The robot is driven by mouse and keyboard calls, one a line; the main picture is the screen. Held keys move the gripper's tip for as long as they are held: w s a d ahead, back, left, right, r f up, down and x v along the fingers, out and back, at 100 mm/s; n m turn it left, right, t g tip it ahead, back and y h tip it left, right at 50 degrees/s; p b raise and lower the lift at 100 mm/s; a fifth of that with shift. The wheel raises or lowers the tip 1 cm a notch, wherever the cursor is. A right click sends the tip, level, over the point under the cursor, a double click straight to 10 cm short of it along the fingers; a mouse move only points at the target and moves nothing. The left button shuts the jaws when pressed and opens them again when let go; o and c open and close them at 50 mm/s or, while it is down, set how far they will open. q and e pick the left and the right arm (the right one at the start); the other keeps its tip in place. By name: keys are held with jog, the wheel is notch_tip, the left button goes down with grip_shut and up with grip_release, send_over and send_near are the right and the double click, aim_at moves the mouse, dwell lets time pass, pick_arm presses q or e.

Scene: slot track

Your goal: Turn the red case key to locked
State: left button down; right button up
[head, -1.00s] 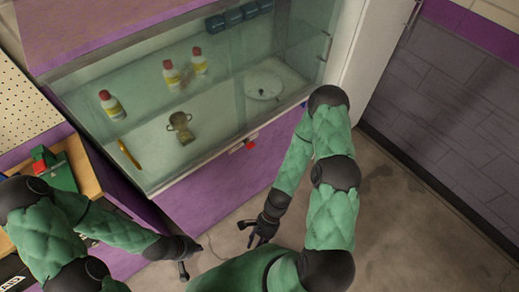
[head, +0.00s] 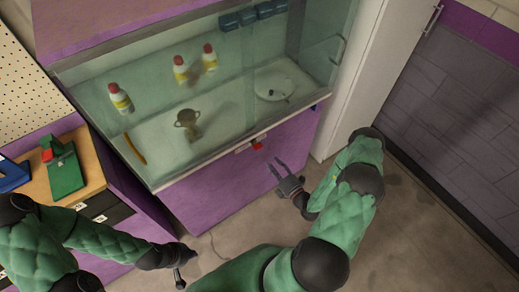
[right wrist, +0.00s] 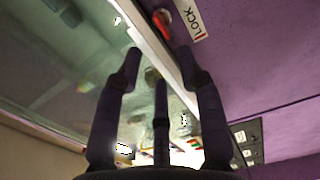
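Inside the case are several bottles (head: 121,99), a trophy (head: 187,120) and a round white plate (head: 271,85). A wooden counter (head: 83,151) with a green device (head: 65,171) stands at left. A white cabinet (head: 370,75) stands at right. The floor before the case is open.

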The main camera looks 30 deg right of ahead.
aim_at(257, 146)
jog(key=w+a+b, duration=0.1)
jog(key=w, duration=0.9)
jog(key=shift+w, duration=0.2)
grip_shut()
